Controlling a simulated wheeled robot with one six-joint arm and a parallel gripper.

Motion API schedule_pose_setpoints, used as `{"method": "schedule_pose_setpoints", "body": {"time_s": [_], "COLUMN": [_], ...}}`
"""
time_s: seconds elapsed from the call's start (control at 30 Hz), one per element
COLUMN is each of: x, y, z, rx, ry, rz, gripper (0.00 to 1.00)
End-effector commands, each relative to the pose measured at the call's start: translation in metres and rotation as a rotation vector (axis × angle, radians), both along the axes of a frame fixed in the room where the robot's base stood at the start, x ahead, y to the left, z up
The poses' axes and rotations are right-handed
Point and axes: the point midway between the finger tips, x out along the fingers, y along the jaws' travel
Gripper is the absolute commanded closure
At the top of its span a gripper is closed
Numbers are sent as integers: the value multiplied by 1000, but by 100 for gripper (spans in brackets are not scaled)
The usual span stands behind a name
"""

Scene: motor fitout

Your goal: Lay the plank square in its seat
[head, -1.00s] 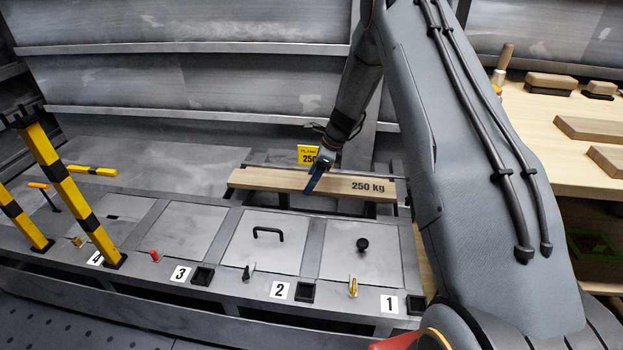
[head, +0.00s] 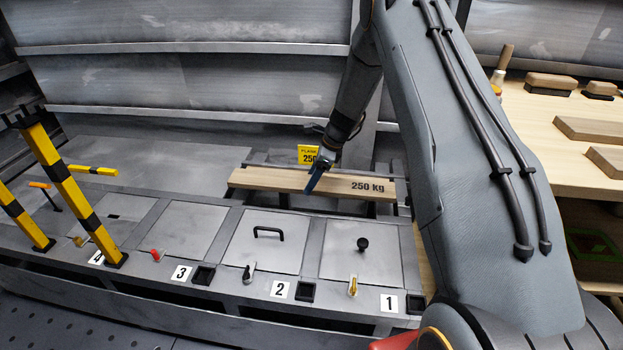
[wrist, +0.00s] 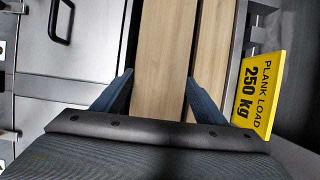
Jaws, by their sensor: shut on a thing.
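The plank (head: 270,180) is a long pale wooden beam marked 250 kg. In the head view it lies across a dark open frame (head: 283,200) behind the hatch panels, which looks like its seat. My gripper (head: 316,178) reaches down onto the plank near its middle. In the wrist view the plank (wrist: 160,60) runs between the two blue fingers of my gripper (wrist: 157,88), which are shut on its sides. A second wooden strip (wrist: 213,55) lies alongside, beyond a dark gap. I cannot tell whether the plank rests fully on the frame.
A yellow plank load sign (head: 309,152) stands just behind the plank, close to the gripper. Numbered hatches with a handle (head: 268,232) and a knob (head: 362,244) lie in front. Yellow-black posts (head: 72,195) stand at left. A wooden bench (head: 545,105) is at right.

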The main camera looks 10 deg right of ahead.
Motion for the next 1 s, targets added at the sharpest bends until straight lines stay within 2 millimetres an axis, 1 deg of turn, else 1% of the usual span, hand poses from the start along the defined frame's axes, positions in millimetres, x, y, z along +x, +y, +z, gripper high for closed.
{"method": "schedule_pose_setpoints", "body": {"time_s": [1.0], "x": [1], "y": [0], "z": [-33], "rx": [1], "ry": [-1], "rz": [0], "gripper": [74]}}
